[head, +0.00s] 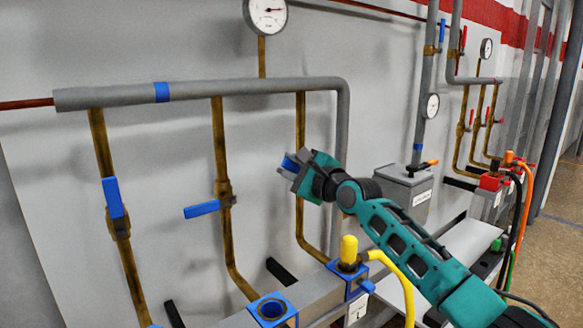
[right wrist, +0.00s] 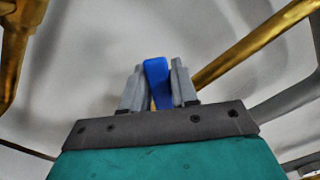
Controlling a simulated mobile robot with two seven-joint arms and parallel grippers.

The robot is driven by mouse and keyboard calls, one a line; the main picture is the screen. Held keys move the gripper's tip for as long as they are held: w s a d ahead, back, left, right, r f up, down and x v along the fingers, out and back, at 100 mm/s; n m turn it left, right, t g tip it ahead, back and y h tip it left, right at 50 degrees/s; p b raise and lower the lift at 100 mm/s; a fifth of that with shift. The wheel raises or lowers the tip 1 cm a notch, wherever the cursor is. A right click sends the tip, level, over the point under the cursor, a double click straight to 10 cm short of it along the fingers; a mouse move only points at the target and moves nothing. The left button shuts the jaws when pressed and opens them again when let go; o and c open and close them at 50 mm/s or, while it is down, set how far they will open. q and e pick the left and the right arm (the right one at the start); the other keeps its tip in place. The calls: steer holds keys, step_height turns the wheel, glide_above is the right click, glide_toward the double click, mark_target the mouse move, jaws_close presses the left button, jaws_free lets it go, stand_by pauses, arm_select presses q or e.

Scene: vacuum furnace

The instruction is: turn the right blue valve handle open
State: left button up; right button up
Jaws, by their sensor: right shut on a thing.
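The right blue valve handle (head: 289,163) is on the rightmost of the three brass pipes under the grey header pipe. Only a small part of it shows in the head view. My right gripper (head: 291,169) is shut on this handle. In the right wrist view, the blue handle (right wrist: 157,82) stands upright between the two grey fingers of the gripper (right wrist: 158,88). The valve body is hidden behind the gripper, and the handle's angle to its pipe is hard to tell. My left gripper is not in view.
The left blue handle (head: 113,198) lies along its pipe; the middle blue handle (head: 202,209) sticks out sideways. A yellow plug (head: 348,250) with a yellow hose stands below my right gripper. A grey box (head: 405,190) is to the right, behind my arm.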

jaws_close()
steer(key=m+p, duration=0.1)
steer(key=r+p, duration=0.1)
steer(key=p, duration=0.1)
steer(key=shift+w+d+r+m, duration=0.15)
steer(key=shift+w+d+m, duration=0.1)
steer(key=shift+m, duration=0.15)
steer(key=shift+d+m+p, duration=0.25)
steer(key=shift+m+p, duration=0.25)
steer(key=shift+p, duration=0.05)
steer(key=o, duration=0.6)
jaws_free()
steer(key=shift+o, duration=0.7)
